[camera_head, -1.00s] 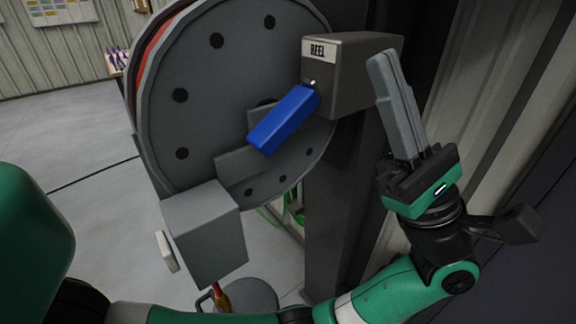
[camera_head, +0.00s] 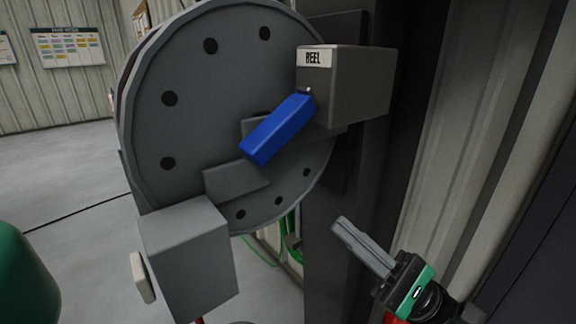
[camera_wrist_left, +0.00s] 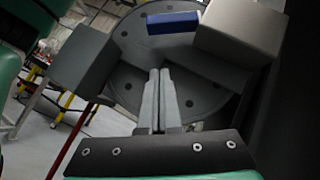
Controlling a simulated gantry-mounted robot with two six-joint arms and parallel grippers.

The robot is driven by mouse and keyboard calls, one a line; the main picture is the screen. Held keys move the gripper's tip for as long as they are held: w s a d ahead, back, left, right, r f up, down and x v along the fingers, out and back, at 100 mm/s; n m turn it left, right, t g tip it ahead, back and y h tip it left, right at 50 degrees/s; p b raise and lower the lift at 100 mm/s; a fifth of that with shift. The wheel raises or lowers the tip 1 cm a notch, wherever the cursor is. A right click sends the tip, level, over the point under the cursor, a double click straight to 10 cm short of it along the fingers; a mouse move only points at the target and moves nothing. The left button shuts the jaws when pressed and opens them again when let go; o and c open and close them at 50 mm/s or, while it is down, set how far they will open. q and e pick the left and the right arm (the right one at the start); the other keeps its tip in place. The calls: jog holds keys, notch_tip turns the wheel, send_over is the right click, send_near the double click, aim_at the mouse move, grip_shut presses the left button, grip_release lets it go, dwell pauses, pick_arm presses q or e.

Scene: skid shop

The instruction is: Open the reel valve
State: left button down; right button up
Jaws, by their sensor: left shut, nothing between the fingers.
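The reel valve has a blue lever handle (camera_head: 278,129) that slants down to the left from a dark grey box (camera_head: 352,88) labelled REEL. The blue handle also shows in the left wrist view (camera_wrist_left: 172,22), near the top, beyond the fingers. Behind it is the large round grey reel disc (camera_head: 205,110). My left gripper (camera_head: 340,226) is in the lower right of the head view, below and to the right of the handle and apart from it. Its fingers (camera_wrist_left: 160,78) are shut and empty, pointing toward the reel in the wrist view. My right gripper is not in view.
A light grey box (camera_head: 190,255) juts out at the reel's lower left. A dark post (camera_head: 335,200) stands behind the REEL box, with a corrugated wall (camera_head: 480,130) to the right. Green hose (camera_head: 290,240) hangs below the reel. Open floor lies to the left.

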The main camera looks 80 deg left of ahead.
aim_at(282, 123)
pick_arm(q)
jog(key=d+r+p+x, duration=0.1)
jog(key=d+p+x, duration=0.1)
jog(key=p+x, duration=0.6)
jog(key=x, duration=0.5)
jog(key=shift+d+r, duration=0.15)
jog(key=shift+d, duration=0.15)
